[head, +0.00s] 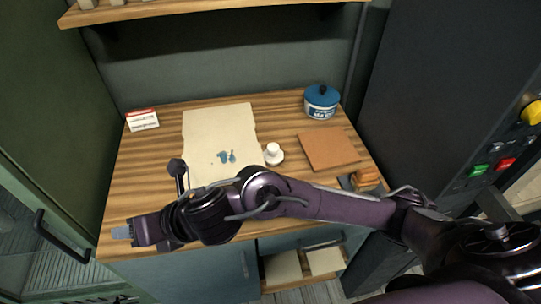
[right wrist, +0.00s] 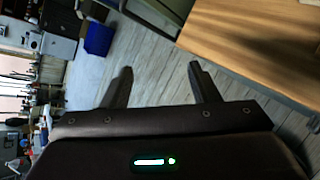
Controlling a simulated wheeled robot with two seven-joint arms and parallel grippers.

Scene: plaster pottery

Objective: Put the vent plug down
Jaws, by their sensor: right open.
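A small white knob-shaped piece with a wider round base, which looks like the vent plug (head: 273,152), stands upright on the wooden worktop (head: 160,160), just right of a cream sheet (head: 215,120). My right arm reaches across the front of the worktop from the right. Its gripper (head: 124,232) is at the front left edge, well to the left of the white piece and pointing away from it. In the right wrist view the gripper (right wrist: 160,85) has its two fingers wide apart, with only floor between them. My left gripper is not in view.
A blue lidded jar (head: 321,103) stands at the back right, behind a terracotta board (head: 329,149). An orange-brown block (head: 366,179) sits at the right front. A red-and-white box (head: 142,120) is at the back left. A shelf (head: 200,10) overhangs the worktop.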

